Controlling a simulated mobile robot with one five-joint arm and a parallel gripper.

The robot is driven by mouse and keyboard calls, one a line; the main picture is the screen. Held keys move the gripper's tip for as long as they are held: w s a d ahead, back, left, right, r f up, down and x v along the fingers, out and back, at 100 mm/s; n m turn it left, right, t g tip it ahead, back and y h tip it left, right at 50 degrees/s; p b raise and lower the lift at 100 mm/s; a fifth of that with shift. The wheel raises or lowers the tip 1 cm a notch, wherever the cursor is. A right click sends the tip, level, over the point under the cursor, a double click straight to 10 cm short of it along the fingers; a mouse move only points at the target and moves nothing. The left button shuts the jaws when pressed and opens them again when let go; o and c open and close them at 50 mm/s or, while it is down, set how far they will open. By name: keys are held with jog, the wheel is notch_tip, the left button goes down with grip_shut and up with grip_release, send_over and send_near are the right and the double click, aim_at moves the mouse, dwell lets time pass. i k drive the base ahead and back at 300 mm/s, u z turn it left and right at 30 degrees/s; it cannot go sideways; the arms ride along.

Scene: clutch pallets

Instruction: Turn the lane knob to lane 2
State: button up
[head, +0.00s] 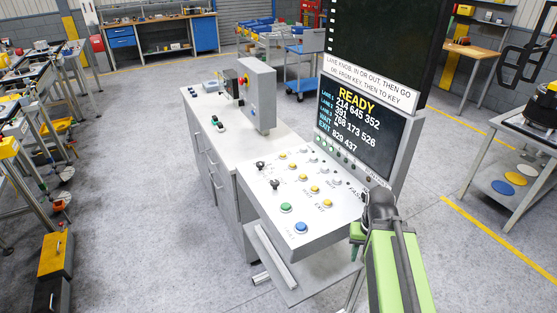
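A sloped white control panel (312,235) carries two black knobs on its left side, an upper knob (260,166) and a lower knob (276,184). I cannot tell which one is the lane knob or which way either points; their labels are too small to read. The panel also has several yellow buttons, a green button (286,208) and a blue button (301,228). My gripper (376,203) is at the panel's right edge, apart from both knobs. My arm hides its fingertips, so I cannot tell its opening.
A dark screen (352,125) behind the panel shows READY and lane numbers. A grey box (258,95) with a red button stands on the white cabinet (240,140). A ledge (290,270) juts out below the panel. Grey floor (150,200) is clear to the left.

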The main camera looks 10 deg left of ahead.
aim_at(260, 165)
jog(key=z, duration=0.45)
jog(key=k, duration=1.3)
jog(key=u, duration=0.85)
jog(key=i, duration=1)
